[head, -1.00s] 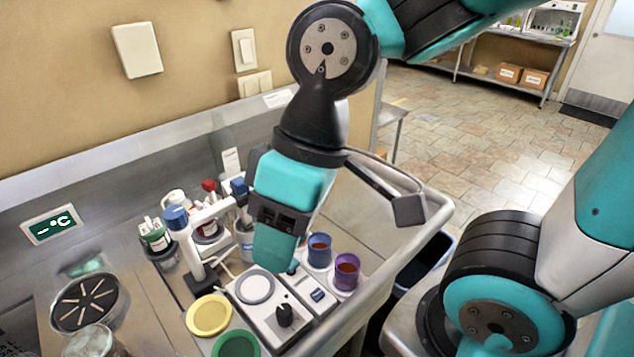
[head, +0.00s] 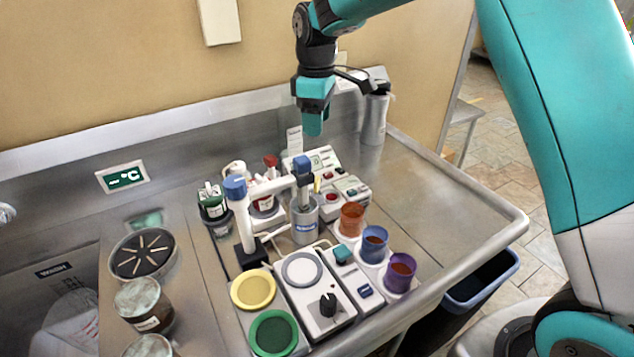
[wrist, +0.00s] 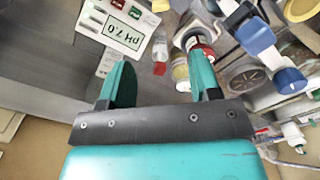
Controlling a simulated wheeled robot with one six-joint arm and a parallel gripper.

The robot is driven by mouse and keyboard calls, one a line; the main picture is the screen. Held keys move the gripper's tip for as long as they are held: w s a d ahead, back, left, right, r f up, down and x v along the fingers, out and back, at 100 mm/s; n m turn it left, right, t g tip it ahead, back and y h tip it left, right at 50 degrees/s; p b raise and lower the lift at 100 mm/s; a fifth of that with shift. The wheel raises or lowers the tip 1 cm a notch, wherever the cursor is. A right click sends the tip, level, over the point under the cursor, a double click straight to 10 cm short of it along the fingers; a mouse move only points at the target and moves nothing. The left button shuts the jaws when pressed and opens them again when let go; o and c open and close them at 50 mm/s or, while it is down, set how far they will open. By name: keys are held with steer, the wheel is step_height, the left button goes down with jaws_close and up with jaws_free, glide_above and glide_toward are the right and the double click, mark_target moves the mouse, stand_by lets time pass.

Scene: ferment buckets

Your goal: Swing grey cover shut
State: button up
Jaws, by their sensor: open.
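I cannot make out a hinged grey cover for certain. A round pale disc with a grey rim (head: 302,270) lies flat on the white knobbed unit at the front. A tall grey canister (head: 374,120) stands at the back right; my arm's attachment partly hides its top. My gripper (head: 313,129) points down above the back of the bench, apart from both and holding nothing. In the wrist view its two green fingers (wrist: 160,82) are spread.
A stand with a blue-topped post (head: 240,215) rises mid-bench near bottles. Orange (head: 352,217), blue (head: 374,243) and purple (head: 401,272) cups stand at the right. Yellow (head: 253,290) and green (head: 273,332) discs lie in front. Bare metal is free at the right (head: 450,205).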

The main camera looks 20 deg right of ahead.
mark_target(314, 192)
step_height(314, 192, down, 17)
steer(key=p, duration=0.3)
steer(key=shift+r+p, duration=0.15)
steer(key=shift+p, duration=0.2)
steer(key=shift+c, duration=0.4)
steer(key=shift+a, duration=0.1)
jaws_close()
